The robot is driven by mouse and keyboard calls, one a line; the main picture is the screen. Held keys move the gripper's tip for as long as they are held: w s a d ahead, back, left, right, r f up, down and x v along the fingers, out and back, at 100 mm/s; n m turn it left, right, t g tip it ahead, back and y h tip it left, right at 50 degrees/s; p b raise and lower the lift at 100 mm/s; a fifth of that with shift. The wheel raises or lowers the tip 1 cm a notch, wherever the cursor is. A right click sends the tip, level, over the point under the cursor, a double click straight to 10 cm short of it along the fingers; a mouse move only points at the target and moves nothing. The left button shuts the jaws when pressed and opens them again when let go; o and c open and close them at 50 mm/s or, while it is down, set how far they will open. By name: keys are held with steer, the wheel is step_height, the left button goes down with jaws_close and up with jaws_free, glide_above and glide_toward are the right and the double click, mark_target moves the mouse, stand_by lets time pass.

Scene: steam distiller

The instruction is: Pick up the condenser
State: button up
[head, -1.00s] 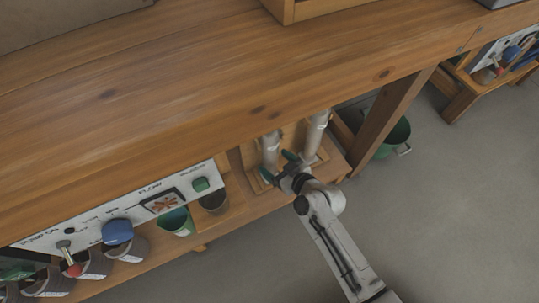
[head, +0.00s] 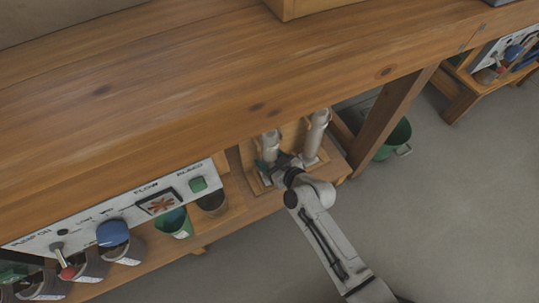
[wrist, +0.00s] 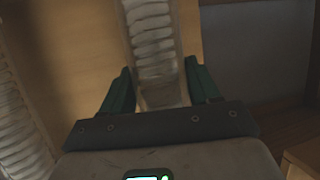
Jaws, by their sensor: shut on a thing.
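Two pale, upright cylinders stand on a wooden rack under the bench: a left one (head: 271,145) and a right one (head: 316,136). The left one, at my gripper (head: 272,165), appears to be the condenser. In the wrist view the condenser (wrist: 155,50) is a whitish, ribbed tube between the two green fingers of my gripper (wrist: 158,88). The gripper is shut on it near its lower part. Another ribbed tube (wrist: 18,125) lies along the left side of the wrist view. The gripper partly hides the condenser's foot in the head view.
The bench top (head: 180,90) overhangs the rack closely. A control panel (head: 120,215) with a blue knob and several cups stand to the left. A bench leg (head: 395,120) and a green bucket (head: 393,138) are to the right. The floor in front is open.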

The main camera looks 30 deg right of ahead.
mark_target(277, 150)
steer(key=shift+r, duration=0.25)
steer(key=shift+c, duration=0.2)
steer(key=shift+r+p, duration=0.2)
steer(key=shift+p, duration=0.1)
step_height(277, 150, up, 3)
steer(key=shift+p, duration=0.95)
steer(key=s+r+p, duration=0.1)
steer(key=r, duration=0.1)
steer(key=s+d+r+p, duration=0.1)
steer(key=s, duration=0.1)
steer(key=s+r+p, duration=0.1)
steer(key=r, duration=0.1)
steer(key=shift+s+d+r, duration=0.3)
steer(key=shift+s+r, duration=0.05)
steer(key=d+p+v, duration=0.1)
steer(key=p+v, duration=0.1)
steer(key=v, duration=0.7)
steer(key=shift+s, duration=0.25)
